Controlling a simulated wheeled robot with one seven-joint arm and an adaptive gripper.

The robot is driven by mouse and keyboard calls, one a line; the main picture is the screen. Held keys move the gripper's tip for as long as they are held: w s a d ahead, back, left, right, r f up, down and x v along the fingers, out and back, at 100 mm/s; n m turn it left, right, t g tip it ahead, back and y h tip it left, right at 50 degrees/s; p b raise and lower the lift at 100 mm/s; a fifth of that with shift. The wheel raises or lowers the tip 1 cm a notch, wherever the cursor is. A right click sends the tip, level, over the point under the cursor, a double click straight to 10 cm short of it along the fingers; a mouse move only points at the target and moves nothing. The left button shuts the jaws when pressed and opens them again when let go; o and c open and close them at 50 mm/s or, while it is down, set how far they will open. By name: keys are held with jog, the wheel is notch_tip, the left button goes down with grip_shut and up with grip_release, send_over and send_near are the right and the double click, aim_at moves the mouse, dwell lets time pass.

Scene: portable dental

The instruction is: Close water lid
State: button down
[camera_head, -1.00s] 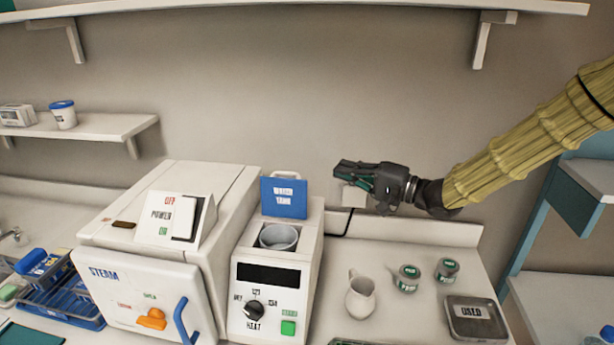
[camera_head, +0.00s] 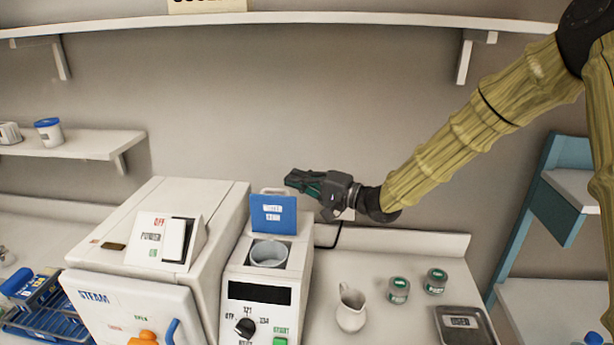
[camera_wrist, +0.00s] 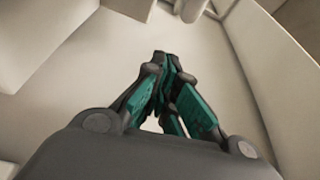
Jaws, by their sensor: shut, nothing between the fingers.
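The blue water tank lid (camera_head: 273,213) stands upright, open, at the back of the white heater unit (camera_head: 262,294). The round tank opening (camera_head: 269,253) shows in front of it. My gripper (camera_head: 290,178) is shut and empty. In the wrist view my shut gripper (camera_wrist: 162,58) shows green finger pads against a pale surface, and the lid cannot be made out.
The steam machine (camera_head: 165,250) stands left of the heater unit. A white jug (camera_head: 351,309), two small jars (camera_head: 399,290) and a metal tray (camera_head: 466,324) are on the counter to the right. A shelf (camera_head: 300,17) runs above.

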jog(key=s, duration=0.1)
jog(key=s+p, duration=0.1)
jog(key=s, duration=0.1)
jog(key=shift+a+f, duration=0.1)
jog(key=shift+a, duration=0.2)
jog(key=shift+s, duration=0.1)
jog(key=shift+a, duration=0.1)
